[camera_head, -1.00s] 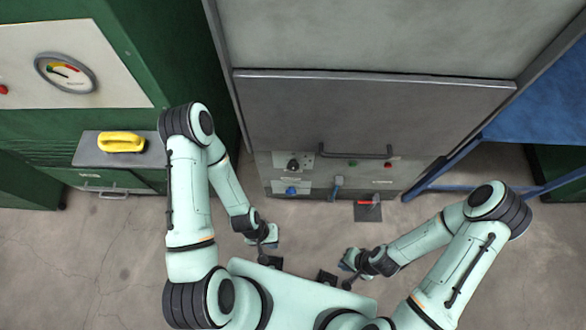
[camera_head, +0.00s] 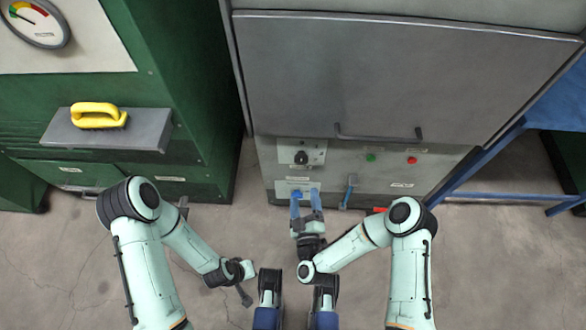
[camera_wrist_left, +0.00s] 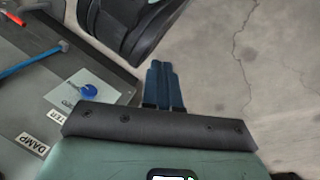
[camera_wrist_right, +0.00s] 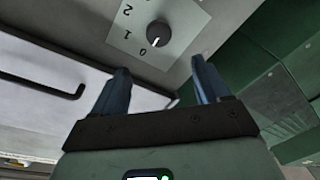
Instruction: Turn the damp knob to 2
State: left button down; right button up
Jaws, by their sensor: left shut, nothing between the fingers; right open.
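The black knob (camera_head: 301,157) is on a pale plate on the grey cabinet's front panel. In the right wrist view, the knob (camera_wrist_right: 158,32) has a white pointer toward 0; 1 and 2 are marked beside it. My right gripper (camera_head: 306,196) is open and empty; its fingers (camera_wrist_right: 160,66) point toward the panel below the knob, apart from it. A DAMP label (camera_wrist_left: 33,144) shows in the left wrist view. My left gripper (camera_head: 243,296) is low, away from the panel; its fingers (camera_wrist_left: 163,85) are shut and empty.
A blue knob (camera_wrist_left: 88,90) sits on a lower plate near my right fingers. A blue lever (camera_head: 349,190) is right of it. A dark bar handle (camera_head: 380,137) juts out above. A blue frame (camera_head: 480,180) stands right.

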aim_at(301, 161)
jog(key=w+b, duration=0.1)
jog(key=w, duration=0.7)
jog(key=w+a+b, duration=0.1)
jog(key=w, duration=0.2)
jog(key=shift+w+a+b, duration=0.1)
jog(key=shift+w+b, duration=0.2)
jog(key=shift+w, duration=0.1)
pick_arm(q)
jog(key=w+a+f+t, duration=0.1)
jog(key=w+a+f, duration=0.1)
jog(key=w+f, duration=0.1)
jog(key=shift+w+a+y, duration=0.2)
jog(key=shift+w+y, duration=0.2)
jog(key=shift+w, duration=0.5)
pick_arm(e)
jog(key=shift+w+a, duration=0.1)
jog(key=shift+w, duration=0.5)
jog(key=c, duration=1)
